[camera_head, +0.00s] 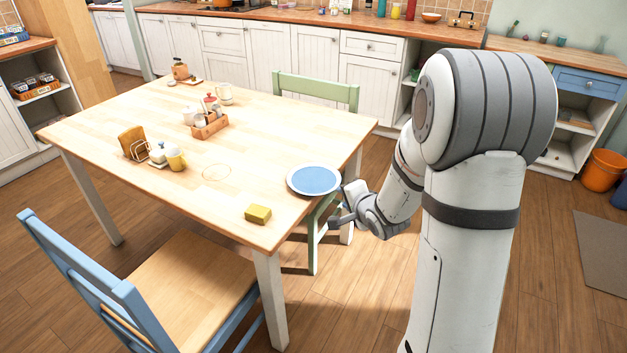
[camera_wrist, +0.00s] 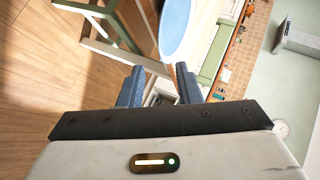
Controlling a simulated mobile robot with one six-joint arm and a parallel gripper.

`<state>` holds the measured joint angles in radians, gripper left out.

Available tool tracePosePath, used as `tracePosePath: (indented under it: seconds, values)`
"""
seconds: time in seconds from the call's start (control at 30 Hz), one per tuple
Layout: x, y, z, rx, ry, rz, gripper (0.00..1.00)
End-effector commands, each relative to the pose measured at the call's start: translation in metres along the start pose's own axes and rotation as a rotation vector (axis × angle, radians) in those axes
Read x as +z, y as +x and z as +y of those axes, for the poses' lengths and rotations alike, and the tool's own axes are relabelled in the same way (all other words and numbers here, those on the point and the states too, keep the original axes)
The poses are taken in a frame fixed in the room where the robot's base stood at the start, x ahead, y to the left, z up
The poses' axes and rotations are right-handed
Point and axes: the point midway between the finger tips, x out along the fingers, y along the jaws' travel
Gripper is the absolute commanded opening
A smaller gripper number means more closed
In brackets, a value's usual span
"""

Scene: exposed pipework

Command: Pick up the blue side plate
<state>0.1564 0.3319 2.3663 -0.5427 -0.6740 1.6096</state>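The blue side plate (camera_head: 314,180) has a pale rim and lies flat near the right edge of the wooden table (camera_head: 270,135). In the wrist view the plate (camera_wrist: 174,28) shows as a blue disc at the top, beyond the fingertips. My gripper (camera_head: 338,212) is beside the table's right edge, close to the plate and slightly below it in the picture. In the wrist view my gripper (camera_wrist: 159,84) has its two dark fingers apart with nothing between them. I cannot tell from the head view whether a finger touches the table.
A yellow sponge (camera_head: 258,214) lies left of and nearer than the plate. A green chair (camera_head: 316,92) is behind the table, and a blue chair (camera_head: 150,295) in front.

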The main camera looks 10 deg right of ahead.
Motion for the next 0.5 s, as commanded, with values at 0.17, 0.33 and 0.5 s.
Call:
tracePosePath:
  seconds: [0.17, 0.33, 0.5]
  values:
    - [0.009, 0.019, 0.009, -0.089, 0.150, -0.061, 0.31]
    - [0.011, 0.035, 0.008, -0.108, 0.180, -0.074, 0.31]
    - [0.013, 0.054, 0.006, -0.107, 0.178, -0.073, 0.31]
